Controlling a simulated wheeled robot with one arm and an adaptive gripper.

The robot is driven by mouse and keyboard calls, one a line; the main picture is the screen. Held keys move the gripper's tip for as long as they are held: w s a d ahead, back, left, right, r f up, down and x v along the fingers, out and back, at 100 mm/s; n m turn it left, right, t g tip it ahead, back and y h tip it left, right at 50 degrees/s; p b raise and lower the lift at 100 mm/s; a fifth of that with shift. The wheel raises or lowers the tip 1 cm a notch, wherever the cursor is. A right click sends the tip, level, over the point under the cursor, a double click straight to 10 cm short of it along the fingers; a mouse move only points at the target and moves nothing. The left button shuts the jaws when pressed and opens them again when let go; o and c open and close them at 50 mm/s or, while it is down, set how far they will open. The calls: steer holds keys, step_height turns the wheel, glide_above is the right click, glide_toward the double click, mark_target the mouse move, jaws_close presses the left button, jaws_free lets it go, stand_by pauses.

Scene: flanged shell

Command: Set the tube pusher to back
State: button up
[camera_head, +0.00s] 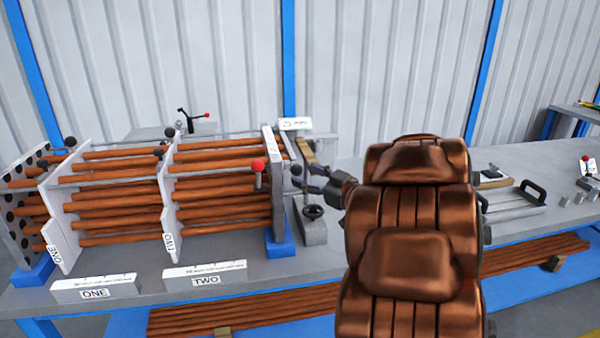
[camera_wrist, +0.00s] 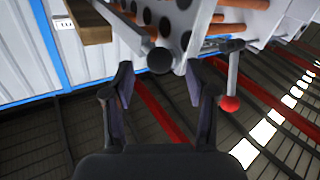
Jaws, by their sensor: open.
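My gripper (camera_head: 318,182) is open beside the right end of the tube bundle. In the wrist view its two fingers (camera_wrist: 160,82) stand apart, with a black ball knob (camera_wrist: 161,60) just beyond and between the tips. The knob is on a grey bar by the perforated end plate; I see no contact. It also shows in the head view (camera_head: 296,170). This looks like the tube pusher's handle, but no label confirms it. A lever with a red ball (camera_wrist: 230,103) hangs right of the fingers; it also shows in the head view (camera_head: 258,165).
Copper tubes (camera_head: 115,189) run through white plates marked ONE and TWO. A wooden block (camera_wrist: 92,25) is close to the fingers' upper left. A grey fixture with a black knob (camera_head: 313,212) stands below my gripper. My arm hides the middle of the bench (camera_head: 340,255).

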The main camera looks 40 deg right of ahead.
mark_target(301, 172)
steer(key=shift+w+a, duration=0.15)
steer(key=shift+w, duration=0.6)
steer(key=shift+w+a, duration=0.1)
steer(key=shift+w, duration=0.65)
jaws_close()
